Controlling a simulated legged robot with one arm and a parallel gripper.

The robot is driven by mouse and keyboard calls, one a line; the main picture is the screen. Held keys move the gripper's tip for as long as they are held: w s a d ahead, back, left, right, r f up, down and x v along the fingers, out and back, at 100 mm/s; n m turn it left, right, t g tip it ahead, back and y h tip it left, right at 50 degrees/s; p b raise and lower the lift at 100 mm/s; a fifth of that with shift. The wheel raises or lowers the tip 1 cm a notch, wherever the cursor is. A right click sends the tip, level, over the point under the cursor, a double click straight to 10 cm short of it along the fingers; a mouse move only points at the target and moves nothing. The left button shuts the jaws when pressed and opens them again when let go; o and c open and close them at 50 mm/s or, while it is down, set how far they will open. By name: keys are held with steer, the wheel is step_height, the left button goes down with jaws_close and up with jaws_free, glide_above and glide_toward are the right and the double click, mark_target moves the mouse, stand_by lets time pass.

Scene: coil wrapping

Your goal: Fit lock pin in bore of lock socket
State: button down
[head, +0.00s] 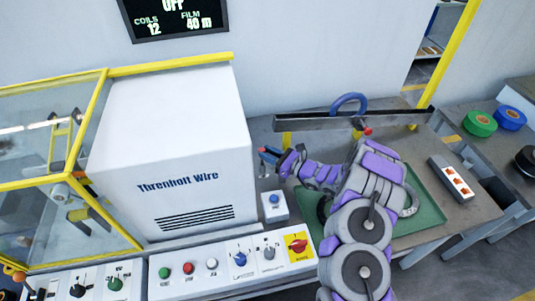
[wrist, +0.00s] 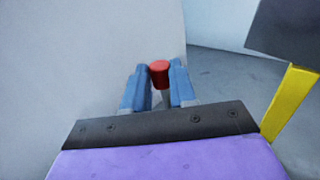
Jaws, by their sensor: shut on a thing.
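My gripper (head: 269,155) is shut on the lock pin, a small pin with a red cylindrical head (wrist: 160,72). The pin sits between the two blue fingers in the wrist view (wrist: 157,85), its head at the fingertips and a grey shank partly visible below. In the head view the gripper is raised beside the right side of the white cabinet, and the pin is too small to make out well. I cannot clearly identify the lock socket or its bore in either view.
The white Threnbolt Wire cabinet (head: 170,150) stands left of my gripper. A small grey box with a blue button (head: 275,204) is below it. A dark rail (head: 315,121) runs behind my arm, with a blue ring (head: 349,101). A green tray (head: 425,205) lies under my arm.

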steer(key=shift+a+f+b, duration=0.25)
steer(key=shift+b, duration=0.1)
stand_by(0.6)
steer(key=shift+a, duration=0.35)
steer(key=shift+d, duration=0.75)
steer(key=shift+a+b, duration=0.2)
steer(key=shift+b, duration=0.1)
stand_by(0.4)
stand_by(0.8)
steer(key=shift+f+b, duration=0.85)
steer(key=shift+f, duration=0.35)
steer(key=c, duration=0.8)
jaws_free()
